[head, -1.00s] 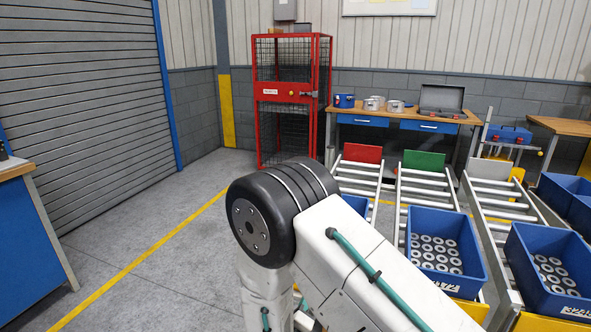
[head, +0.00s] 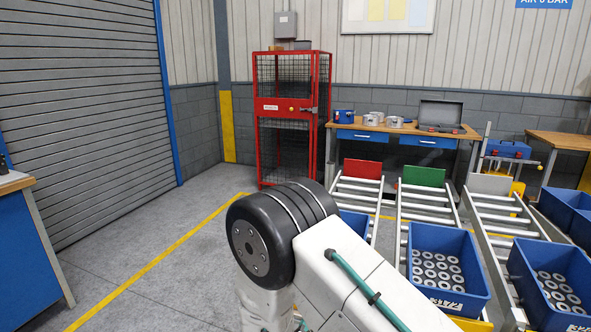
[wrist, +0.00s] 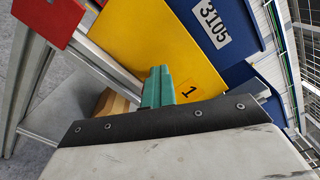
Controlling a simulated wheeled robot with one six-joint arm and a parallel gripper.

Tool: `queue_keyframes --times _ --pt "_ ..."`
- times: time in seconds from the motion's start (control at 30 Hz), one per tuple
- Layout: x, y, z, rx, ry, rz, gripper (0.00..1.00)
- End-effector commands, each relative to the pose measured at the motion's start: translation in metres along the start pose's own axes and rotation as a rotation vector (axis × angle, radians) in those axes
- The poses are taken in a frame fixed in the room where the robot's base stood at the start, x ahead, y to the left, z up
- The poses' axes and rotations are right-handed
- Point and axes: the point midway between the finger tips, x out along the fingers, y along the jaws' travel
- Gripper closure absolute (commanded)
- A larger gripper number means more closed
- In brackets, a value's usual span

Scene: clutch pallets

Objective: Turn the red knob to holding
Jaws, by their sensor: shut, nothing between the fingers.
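No red knob can be made out clearly in either view. A red wire-mesh cage (head: 261,83) stands at the back wall in the head view, with a small yellowish knob-like spot and a latch on its upper crossbar, too small to tell apart. My gripper (wrist: 158,84) shows in the wrist view as teal fingers close together, with nothing between them. It is in front of a yellow panel marked 1 (wrist: 160,40) and a blue bin labelled 3105 (wrist: 224,32). In the head view my arm fills the lower middle and my gripper is out of sight.
Roller lanes with red (head: 363,169), green (head: 424,177) and grey end plates run at the right, carrying blue bins (head: 446,297) of metal rings. A workbench (head: 400,129) stands behind. A blue cabinet (head: 30,250) is at the left. Floor is clear between cabinet and cage.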

Motion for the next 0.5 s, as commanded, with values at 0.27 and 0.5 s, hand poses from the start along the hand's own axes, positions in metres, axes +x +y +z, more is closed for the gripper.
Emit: queue_keyframes --times 0.27,0.5 --pt "-0.001 0.005 -0.002 -0.006 0.005 0.004 1.00" --pt "-0.001 0.012 -0.001 -0.006 0.006 0.004 1.00"
